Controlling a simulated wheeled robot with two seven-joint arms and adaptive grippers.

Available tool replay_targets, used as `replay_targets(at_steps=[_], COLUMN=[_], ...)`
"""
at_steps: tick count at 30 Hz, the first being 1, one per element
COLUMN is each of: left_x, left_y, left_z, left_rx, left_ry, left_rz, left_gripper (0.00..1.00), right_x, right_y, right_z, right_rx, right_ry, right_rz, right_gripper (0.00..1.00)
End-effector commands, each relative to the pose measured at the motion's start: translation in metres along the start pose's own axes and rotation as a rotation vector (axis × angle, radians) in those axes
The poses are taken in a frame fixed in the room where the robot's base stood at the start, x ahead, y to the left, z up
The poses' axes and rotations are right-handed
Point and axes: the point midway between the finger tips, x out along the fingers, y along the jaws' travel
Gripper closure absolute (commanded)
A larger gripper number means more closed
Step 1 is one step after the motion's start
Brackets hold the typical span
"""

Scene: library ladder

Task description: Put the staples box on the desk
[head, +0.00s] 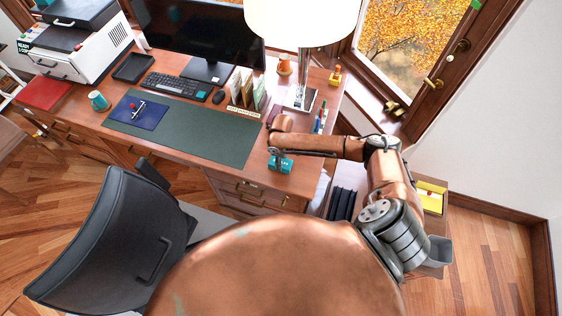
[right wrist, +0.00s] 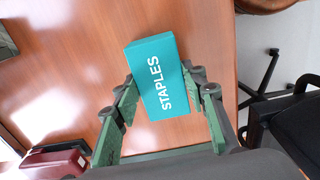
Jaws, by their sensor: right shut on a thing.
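The teal staples box (right wrist: 158,76) sits between the fingers of my right gripper (right wrist: 158,108), with its white STAPLES lettering facing the camera. My right gripper is shut on it. In the head view, the box (head: 286,164) shows below my right gripper (head: 279,156), over the front right part of the wooden desk (head: 301,181). The desk surface (right wrist: 65,70) fills most of the right wrist view behind the box. I cannot tell whether the box touches the desk. My left gripper is not in view.
A dark red object (right wrist: 52,161) lies near the gripper in the right wrist view. A green desk mat (head: 205,132) is left of the box. A lamp (head: 300,96) and pens (head: 320,121) stand behind. A black chair (head: 115,240) stands in front of the desk.

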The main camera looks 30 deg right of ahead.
Motion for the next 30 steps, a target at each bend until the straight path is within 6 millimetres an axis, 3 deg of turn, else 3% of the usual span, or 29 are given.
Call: replay_targets(at_steps=[5, 6, 13, 23, 30], left_x=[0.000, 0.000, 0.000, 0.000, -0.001], left_y=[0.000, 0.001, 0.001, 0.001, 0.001], left_z=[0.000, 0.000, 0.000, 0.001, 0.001], left_rx=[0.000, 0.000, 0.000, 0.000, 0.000], left_ry=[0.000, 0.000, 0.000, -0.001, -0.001], left_rz=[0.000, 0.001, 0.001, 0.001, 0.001], left_gripper=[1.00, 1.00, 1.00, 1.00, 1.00], right_x=[0.002, 0.002, 0.002, -0.002, -0.039], right_y=[0.000, 0.000, 0.000, 0.001, 0.001], right_z=[-0.001, 0.000, 0.000, 0.000, -0.001], right_rx=[0.000, 0.000, 0.000, 0.000, -0.001], right_ry=[0.001, 0.001, 0.000, 0.000, 0.003], right_rz=[0.000, 0.000, 0.000, 0.001, 0.003], right_gripper=[0.91, 0.59, 0.43, 0.43, 0.43])
